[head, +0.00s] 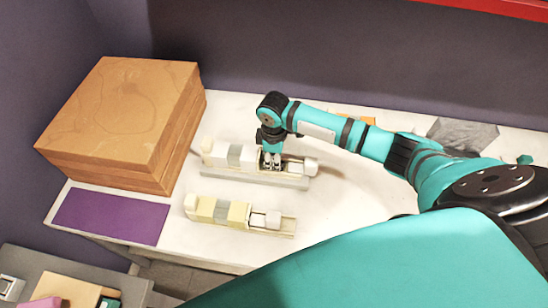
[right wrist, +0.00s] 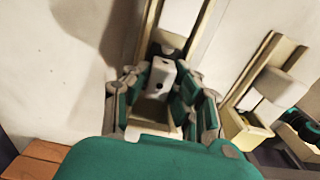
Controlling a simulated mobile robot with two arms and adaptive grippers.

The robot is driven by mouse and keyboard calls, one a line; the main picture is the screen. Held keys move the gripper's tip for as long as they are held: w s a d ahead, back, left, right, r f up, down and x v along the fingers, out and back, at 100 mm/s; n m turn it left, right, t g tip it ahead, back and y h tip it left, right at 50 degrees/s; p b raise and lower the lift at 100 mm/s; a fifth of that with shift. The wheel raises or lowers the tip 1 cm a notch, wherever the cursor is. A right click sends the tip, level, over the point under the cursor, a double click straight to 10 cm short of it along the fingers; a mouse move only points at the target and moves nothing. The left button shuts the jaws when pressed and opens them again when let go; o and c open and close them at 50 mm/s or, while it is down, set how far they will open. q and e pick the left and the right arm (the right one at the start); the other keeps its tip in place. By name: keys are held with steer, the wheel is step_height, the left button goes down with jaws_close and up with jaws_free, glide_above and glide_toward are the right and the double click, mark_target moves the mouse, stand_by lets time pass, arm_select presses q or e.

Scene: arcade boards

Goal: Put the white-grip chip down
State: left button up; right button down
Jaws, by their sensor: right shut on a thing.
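My right gripper (head: 271,163) points down onto the far tray-like board (head: 262,179) on the white table. In the right wrist view my right gripper (right wrist: 163,88) is shut on a small white piece with dark spots (right wrist: 161,75), which I take to be the white-grip chip. The piece sits between the fingers, low over or in the board's channel; I cannot tell whether it touches the bottom. The fingers hide much of it in the head view. My left gripper is not in view.
A second, similar board (head: 240,216) with a yellowish block lies nearer. A big wooden box (head: 125,120) stands at the left, with a purple mat (head: 110,216) in front.

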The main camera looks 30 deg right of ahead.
steer(key=shift+f, duration=0.1)
steer(key=c, duration=1.1)
jaws_free()
step_height(320, 180, up, 12)
steer(key=shift+r, duration=0.15)
